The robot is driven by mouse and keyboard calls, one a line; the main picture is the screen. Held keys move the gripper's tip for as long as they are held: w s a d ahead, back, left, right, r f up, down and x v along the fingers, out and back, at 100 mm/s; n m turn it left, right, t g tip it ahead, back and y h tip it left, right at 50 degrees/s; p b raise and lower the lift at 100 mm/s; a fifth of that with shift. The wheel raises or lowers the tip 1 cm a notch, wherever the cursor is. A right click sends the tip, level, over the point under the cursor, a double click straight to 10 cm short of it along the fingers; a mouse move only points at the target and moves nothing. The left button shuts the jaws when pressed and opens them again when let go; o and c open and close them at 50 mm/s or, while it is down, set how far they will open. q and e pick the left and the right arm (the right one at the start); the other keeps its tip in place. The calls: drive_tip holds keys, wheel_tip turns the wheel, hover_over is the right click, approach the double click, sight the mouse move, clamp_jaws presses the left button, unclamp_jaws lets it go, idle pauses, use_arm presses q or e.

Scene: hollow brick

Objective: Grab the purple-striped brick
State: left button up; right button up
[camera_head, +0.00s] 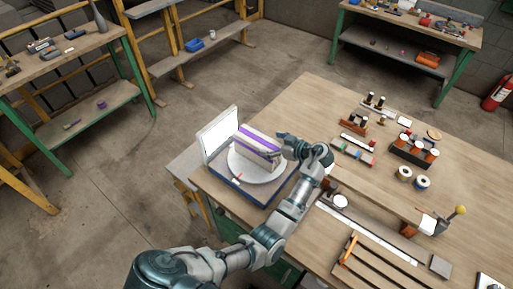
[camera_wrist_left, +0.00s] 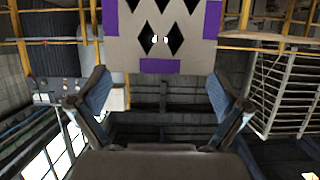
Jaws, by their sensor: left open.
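The purple-striped brick (camera_head: 258,146) is a pale block with a purple stripe along its top. It sits on a white round plate (camera_head: 268,177) on a blue-edged stand beside a white upright panel (camera_head: 218,134). In the left wrist view the brick (camera_wrist_left: 190,50) shows its end face, with dark diamond-shaped holes and purple patches. My left gripper (camera_head: 281,148) is at the brick's right end. In the wrist view its two fingers (camera_wrist_left: 158,78) are apart, with the brick's lower edge beyond and between them; contact is not clear. My right gripper is not in view.
The wooden table (camera_head: 310,105) has bare surface behind the plate. To the right lie orange-and-black parts (camera_head: 412,150), tape rolls (camera_head: 413,178) and a slatted wooden rack (camera_head: 375,262). Other workbenches (camera_head: 60,60) stand farther back.

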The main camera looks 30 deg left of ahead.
sight(261, 140)
use_arm(q)
drive_tip(key=shift+a+f, duration=0.1)
drive_tip(key=shift+a, duration=0.2)
drive_tip(key=p+x, duration=0.1)
drive_tip(key=x, duration=0.3)
drive_tip(key=shift+a+f, duration=0.2)
drive_tip(key=shift+a, duration=0.25)
drive_tip(key=c, duration=0.4)
drive_tip(key=shift+d, duration=0.2)
drive_tip(key=c, duration=1.2)
drive_tip(key=shift+r, duration=0.15)
drive_tip(key=shift+c, duration=1.3)
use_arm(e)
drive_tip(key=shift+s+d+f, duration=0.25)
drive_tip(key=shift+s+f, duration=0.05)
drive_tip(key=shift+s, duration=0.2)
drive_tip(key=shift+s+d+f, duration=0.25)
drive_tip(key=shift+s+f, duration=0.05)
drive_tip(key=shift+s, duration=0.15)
